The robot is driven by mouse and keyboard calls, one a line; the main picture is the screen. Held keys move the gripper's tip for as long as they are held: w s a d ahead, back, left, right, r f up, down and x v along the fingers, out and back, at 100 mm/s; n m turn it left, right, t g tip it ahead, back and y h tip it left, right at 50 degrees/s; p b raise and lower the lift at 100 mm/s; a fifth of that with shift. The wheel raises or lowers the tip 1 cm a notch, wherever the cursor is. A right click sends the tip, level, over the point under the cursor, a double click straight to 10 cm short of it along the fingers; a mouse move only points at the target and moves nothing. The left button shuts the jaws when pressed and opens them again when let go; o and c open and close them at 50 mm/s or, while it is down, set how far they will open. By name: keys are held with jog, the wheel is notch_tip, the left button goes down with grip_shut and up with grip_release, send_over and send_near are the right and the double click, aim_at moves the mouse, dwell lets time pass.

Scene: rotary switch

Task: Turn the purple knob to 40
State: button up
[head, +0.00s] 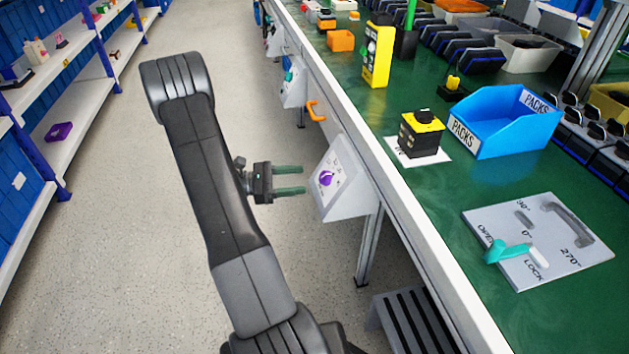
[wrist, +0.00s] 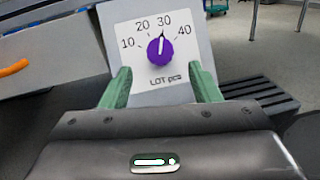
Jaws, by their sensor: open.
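The knob (head: 326,179) also shows in the head view, on a grey slanted box (head: 345,200) at the bench's front edge. My gripper (head: 304,182) is open, its two green fingers pointing at the dial, with a gap between the fingertips and the knob. In the wrist view the fingers (wrist: 160,85) stand left and right, below the knob, with nothing between them.
An orange handle (head: 316,110) sticks out from the bench edge above the box. The green bench top (head: 450,210) holds a blue PACKS bin (head: 500,125) and a grey lever plate (head: 540,240). A dark slatted step (head: 415,320) stands below. The aisle floor is clear.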

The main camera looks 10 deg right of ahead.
aim_at(321, 178)
jog(key=shift+s+d+b, duration=0.15)
jog(key=shift+d+b, duration=0.1)
jog(key=shift+d, duration=1.15)
jog(key=shift+s+d+b, duration=0.15)
jog(key=shift+d+b, duration=0.05)
jog(key=shift+d, duration=1.15)
jog(key=shift+c, duration=0.3)
jog(key=c, duration=0.9)
